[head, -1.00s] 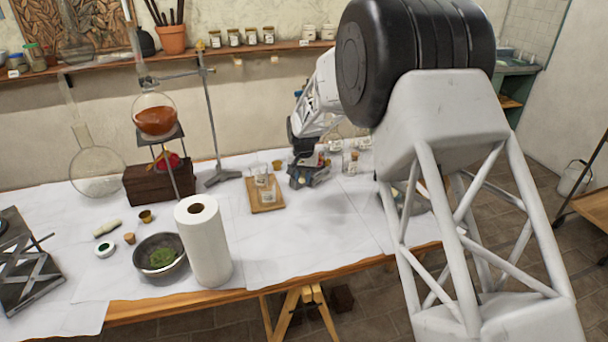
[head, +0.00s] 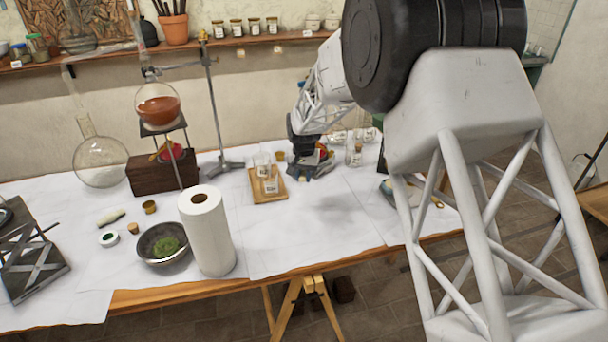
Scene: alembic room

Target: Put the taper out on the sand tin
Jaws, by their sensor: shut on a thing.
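My gripper (head: 318,172) is low over the white-covered table, just right of a small wooden tray. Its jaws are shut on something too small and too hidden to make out. A taper cannot be made out in this view. A small brass-coloured cup (head: 280,156) stands beside the gripper, behind the tray, and a similar cup (head: 149,207) stands at the left. I cannot tell whether either is the sand tin.
The wooden tray (head: 256,198) holds small glass jars. A paper towel roll (head: 208,235), a bowl with green contents (head: 150,254) and a stand with a flask of red-brown liquid (head: 158,115) are to the left. A corked jar (head: 354,154) stands right of my gripper. The table's front middle is clear.

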